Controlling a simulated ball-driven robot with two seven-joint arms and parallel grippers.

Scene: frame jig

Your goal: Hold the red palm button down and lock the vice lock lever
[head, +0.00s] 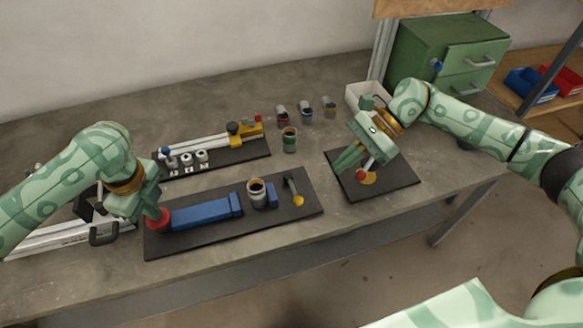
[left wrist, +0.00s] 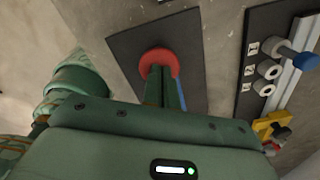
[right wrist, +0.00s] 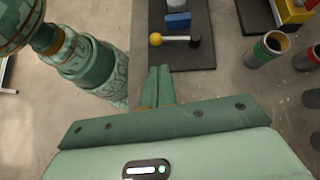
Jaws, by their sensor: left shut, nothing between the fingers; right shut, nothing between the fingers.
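The red palm button (head: 159,222) sits at the left end of the dark board that carries the blue vice (head: 203,212). My left gripper (head: 151,208) is shut and empty, its fingertips over the button and seemingly touching it. In the left wrist view the fingers (left wrist: 165,92) overlap the red button (left wrist: 159,59); I cannot tell how far it is pressed. The lock lever (head: 293,191) stands at the board's right end, its yellow ball toward the front. The lever (right wrist: 176,39) also shows in the right wrist view, beyond my shut, empty right gripper (right wrist: 160,72), which is apart from it.
In the head view, my right gripper (head: 345,164) hangs over a second dark board (head: 395,180) with a yellow disc and red knob. Several cans, a yellow clamp fixture (head: 247,132) and a white bin are behind.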

